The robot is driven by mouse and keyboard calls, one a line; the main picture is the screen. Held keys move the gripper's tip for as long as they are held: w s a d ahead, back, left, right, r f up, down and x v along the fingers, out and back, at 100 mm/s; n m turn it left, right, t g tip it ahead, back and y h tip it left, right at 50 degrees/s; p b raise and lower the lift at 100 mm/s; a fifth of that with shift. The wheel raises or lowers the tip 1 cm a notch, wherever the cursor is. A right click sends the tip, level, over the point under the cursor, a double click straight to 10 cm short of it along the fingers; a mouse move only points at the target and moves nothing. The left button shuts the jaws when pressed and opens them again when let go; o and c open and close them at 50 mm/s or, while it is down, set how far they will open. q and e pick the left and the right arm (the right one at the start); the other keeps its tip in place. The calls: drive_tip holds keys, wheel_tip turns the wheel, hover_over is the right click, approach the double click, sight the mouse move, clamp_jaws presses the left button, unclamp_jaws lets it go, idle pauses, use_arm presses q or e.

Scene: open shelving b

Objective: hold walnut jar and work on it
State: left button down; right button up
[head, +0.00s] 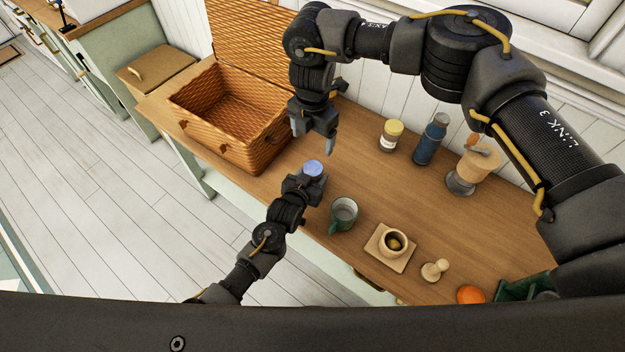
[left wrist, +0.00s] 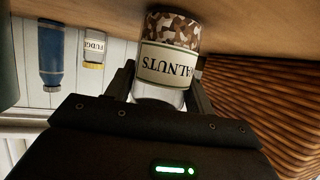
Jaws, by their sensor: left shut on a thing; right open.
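The walnut jar is held in my left gripper (head: 303,183); its blue lid (head: 313,168) shows from above in the head view. In the left wrist view, which is upside down, the jar (left wrist: 170,60) shows its "WALNUTS" label and brown nut pieces, between the two fingers of my left gripper. Its lid end is hidden by the gripper there.
An open wicker basket (head: 250,155) stands left of the jar. Behind are a yellow-lidded fudge jar (head: 389,136), a blue bottle (head: 430,140) and a grinder (head: 470,168). A green mug (head: 343,214), a bowl on a board (head: 392,243), a wooden piece (head: 435,270) and an orange (head: 470,294) lie right.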

use_arm(q)
drive_tip(key=shift+c, duration=2.3)
unclamp_jaws()
drive_tip(key=b+v, duration=0.1)
drive_tip(key=v, duration=0.9)
drive_tip(key=shift+s+r+b, duration=0.2)
drive_tip(key=shift+s+b, duration=0.1)
